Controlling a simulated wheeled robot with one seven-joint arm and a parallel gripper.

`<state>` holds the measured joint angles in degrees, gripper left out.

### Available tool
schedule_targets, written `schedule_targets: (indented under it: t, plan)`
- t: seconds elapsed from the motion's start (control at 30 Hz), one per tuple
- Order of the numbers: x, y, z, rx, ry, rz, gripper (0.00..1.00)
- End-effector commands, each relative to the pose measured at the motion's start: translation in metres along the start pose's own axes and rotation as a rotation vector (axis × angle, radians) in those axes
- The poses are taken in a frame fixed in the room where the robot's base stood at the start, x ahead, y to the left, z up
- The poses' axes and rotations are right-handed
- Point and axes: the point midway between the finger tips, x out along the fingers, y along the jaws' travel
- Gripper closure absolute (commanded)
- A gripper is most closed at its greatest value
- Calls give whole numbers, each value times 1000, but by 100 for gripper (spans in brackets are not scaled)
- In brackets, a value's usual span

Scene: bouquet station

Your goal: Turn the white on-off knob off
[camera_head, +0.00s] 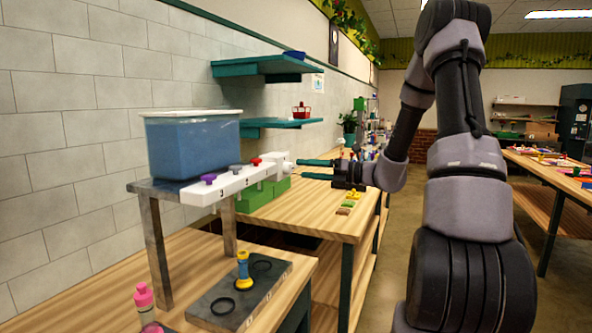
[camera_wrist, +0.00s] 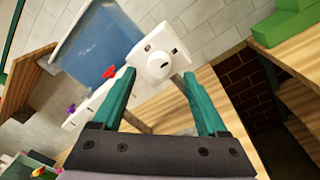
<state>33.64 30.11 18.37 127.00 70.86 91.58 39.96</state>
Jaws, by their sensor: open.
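A white block with a round white knob (camera_wrist: 159,65) on its end face shows in the wrist view. In the head view the white end block (camera_head: 279,158) is at the right end of a long white valve bar (camera_head: 228,183). My gripper (camera_head: 303,169) is open, with its teal fingers pointing left at that end. In the wrist view my gripper (camera_wrist: 160,74) has one finger on each side of the knob in the picture. The knob looks a short way beyond the fingertips, and I cannot tell whether they touch it. The knob's on-off setting is too small to read.
A blue water tank (camera_head: 193,145) stands on a metal stand behind the bar. Purple (camera_head: 208,178), grey and red (camera_head: 256,161) knobs sit on the bar. Green blocks (camera_head: 262,195) stand below it. A yellow-and-blue item (camera_head: 243,270) stands on a dark plate.

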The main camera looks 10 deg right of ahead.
Motion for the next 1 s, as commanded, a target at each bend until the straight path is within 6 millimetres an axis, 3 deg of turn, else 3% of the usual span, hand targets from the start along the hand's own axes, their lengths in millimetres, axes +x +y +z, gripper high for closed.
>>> schedule_targets:
  t: [0.23, 0.6, 0.67, 0.8, 1.0]
  plan:
    - [32, 0, 0, -2, 1, 1, 24]
    - [39, 0, 0, -1, 1, -1, 24]
    - [39, 0, 0, -2, 1, -1, 43]
    - [38, 0, 0, -2, 1, -1, 97]
    - [38, 0, 0, -8, 1, -1, 100]
